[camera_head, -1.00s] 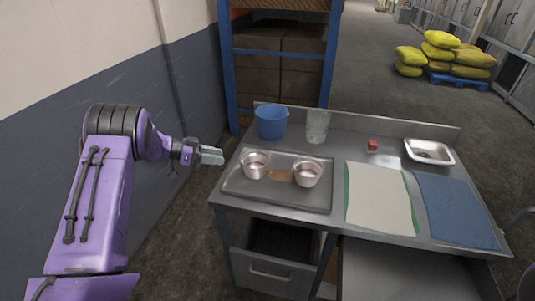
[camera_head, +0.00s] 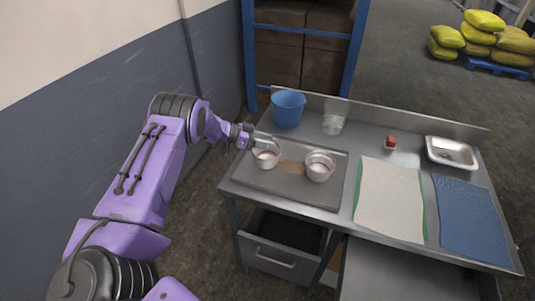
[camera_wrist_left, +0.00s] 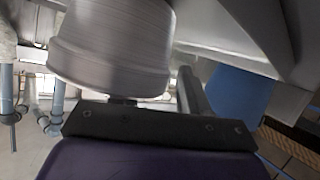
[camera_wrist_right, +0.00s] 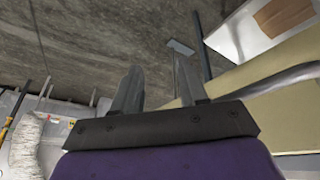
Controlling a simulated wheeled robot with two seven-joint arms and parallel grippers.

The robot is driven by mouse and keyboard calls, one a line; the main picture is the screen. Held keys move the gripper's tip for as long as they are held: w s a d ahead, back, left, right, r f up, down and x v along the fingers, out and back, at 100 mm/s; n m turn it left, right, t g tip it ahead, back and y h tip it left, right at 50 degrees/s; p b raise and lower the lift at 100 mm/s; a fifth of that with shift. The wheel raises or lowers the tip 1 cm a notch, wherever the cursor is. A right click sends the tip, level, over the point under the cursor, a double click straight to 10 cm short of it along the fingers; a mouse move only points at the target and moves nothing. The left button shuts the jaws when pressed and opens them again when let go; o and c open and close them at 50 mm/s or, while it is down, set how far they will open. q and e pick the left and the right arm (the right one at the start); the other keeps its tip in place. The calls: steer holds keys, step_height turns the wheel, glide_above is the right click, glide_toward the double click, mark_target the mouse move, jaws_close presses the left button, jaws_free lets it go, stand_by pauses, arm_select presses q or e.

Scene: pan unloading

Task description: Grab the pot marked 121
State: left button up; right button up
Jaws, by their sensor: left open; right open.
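Two small metal pots stand on a grey tray (camera_head: 335,188) on the steel table, a left pot (camera_head: 266,160) and a right pot (camera_head: 319,168). No number is legible on either. My left gripper (camera_head: 264,142) is open at the far rim of the left pot. In the left wrist view a metal pot (camera_wrist_left: 112,50) looms close above the gripper base. One finger shows to its right; the other is hidden. I cannot tell whether the fingers touch it. My right gripper (camera_wrist_right: 160,88) is open and empty, away from the pots, and outside the head view.
A brown patch (camera_head: 291,167) lies between the pots. Behind the tray stand a blue bucket (camera_head: 288,109) and a clear container (camera_head: 334,122).

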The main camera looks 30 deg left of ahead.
arm_select(q)
steer(key=shift+s+r, duration=0.2)
steer(key=shift+s, duration=0.1)
steer(key=shift+w+f, duration=0.1)
jaws_close()
